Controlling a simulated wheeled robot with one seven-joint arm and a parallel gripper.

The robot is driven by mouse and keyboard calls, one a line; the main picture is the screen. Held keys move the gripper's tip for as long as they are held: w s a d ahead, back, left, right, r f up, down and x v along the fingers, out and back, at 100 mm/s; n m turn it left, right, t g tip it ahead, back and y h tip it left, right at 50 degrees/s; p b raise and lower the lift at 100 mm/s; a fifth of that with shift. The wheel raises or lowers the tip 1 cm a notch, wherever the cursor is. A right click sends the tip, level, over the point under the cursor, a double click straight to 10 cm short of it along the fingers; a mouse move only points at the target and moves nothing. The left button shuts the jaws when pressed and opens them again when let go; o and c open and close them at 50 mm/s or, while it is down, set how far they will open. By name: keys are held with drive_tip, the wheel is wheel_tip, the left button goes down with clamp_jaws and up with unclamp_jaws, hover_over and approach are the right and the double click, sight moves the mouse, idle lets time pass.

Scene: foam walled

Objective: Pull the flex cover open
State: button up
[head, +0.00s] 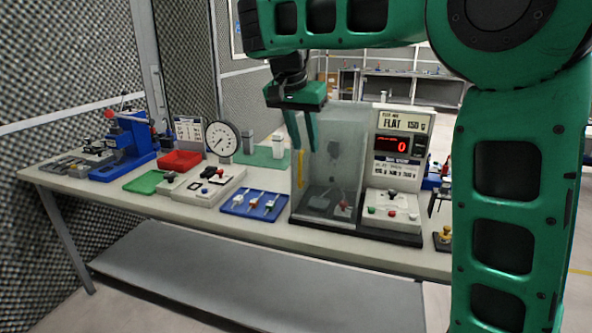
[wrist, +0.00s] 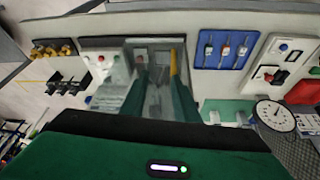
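The flex cover (head: 340,150) is a clear, boxy guard on the tester in the middle of the bench, and it looks shut. A yellow upright handle (head: 300,170) runs along its left edge. Inside, a grey fixture and a small red part show dimly. My gripper (head: 304,146) points down at the cover's upper left, fingers apart and empty, with the handle just below the fingertips. In the wrist view the yellow handle (wrist: 174,62) shows beside the right finger of my gripper (wrist: 158,78). I cannot tell if they touch.
A control unit with a red display (head: 392,146) stands right of the cover. A blue tray of tools (head: 254,205), a dial gauge (head: 222,138), a red bin (head: 179,161) and a blue press (head: 130,148) stand to the left. My arm hides the bench's right end.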

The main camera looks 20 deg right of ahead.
sight(299, 167)
drive_tip(key=w+f, duration=0.1)
drive_tip(key=f, duration=0.2)
drive_tip(key=w+f, duration=0.1)
drive_tip(key=f, duration=0.2)
drive_tip(key=w+f, duration=0.1)
drive_tip(key=f, duration=0.2)
drive_tip(key=shift+w+d+f, duration=0.1)
drive_tip(key=shift+w+f, duration=0.05)
drive_tip(key=shift+w, duration=0.25)
clamp_jaws()
drive_tip(key=shift+s, duration=0.1)
